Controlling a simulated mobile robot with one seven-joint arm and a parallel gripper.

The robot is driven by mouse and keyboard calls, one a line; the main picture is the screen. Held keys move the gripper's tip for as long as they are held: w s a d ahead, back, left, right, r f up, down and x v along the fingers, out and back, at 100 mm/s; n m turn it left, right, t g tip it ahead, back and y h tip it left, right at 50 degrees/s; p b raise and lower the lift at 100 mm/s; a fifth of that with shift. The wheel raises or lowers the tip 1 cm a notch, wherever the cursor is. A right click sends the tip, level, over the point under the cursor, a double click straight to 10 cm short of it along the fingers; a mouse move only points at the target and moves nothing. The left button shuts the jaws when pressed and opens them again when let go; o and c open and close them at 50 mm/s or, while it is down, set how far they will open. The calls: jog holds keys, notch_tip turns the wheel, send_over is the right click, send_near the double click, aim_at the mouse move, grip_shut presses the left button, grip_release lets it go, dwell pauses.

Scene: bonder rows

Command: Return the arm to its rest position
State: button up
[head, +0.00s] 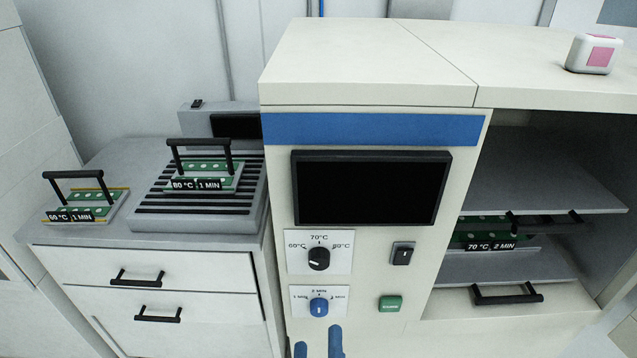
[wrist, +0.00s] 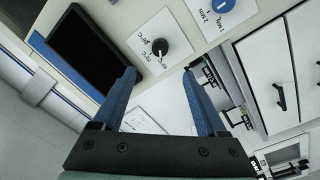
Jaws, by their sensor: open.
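My gripper (head: 318,338) shows at the bottom edge of the head view as two blue fingertips, below the blue timer knob (head: 319,307) on the machine's front. In the wrist view my gripper (wrist: 160,74) has its two blue fingers spread wide with nothing between them. The black temperature knob (wrist: 160,46) and the dark screen (wrist: 82,48) of the machine lie beyond the fingers there. The rest of my arm is hidden in the head view.
The cream machine (head: 375,125) fills the middle. Left, a drawer cabinet (head: 108,237) carries a board carrier (head: 83,213) and a slatted cooling unit (head: 250,195) with another carrier (head: 205,170). Right, a shelf bay holds a "70 °C 2 MIN" carrier (head: 490,246). A white-and-pink cube (head: 577,52) sits on top.

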jog(key=w+d+r+m+t+h+p, duration=0.1)
jog(key=w+r+m+t+p, duration=0.15)
jog(key=r, duration=1.05)
jog(key=w+d+r+m+t+h+p, duration=0.1)
jog(key=w+r+m+t, duration=0.2)
jog(key=r, duration=1.1)
jog(key=s+a+r+m+t+y+p, duration=0.1)
jog(key=s+r+m, duration=0.1)
jog(key=r, duration=1.1)
jog(key=s+r+m+t+y+p, duration=0.1)
jog(key=s+r, duration=0.3)
jog(key=r, duration=0.9)
jog(key=shift+s+a+r+m+t, duration=0.25)
jog(key=shift+a+r+m+t, duration=0.15)
jog(key=shift+t, duration=0.35)
jog(key=shift+f, duration=0.15)
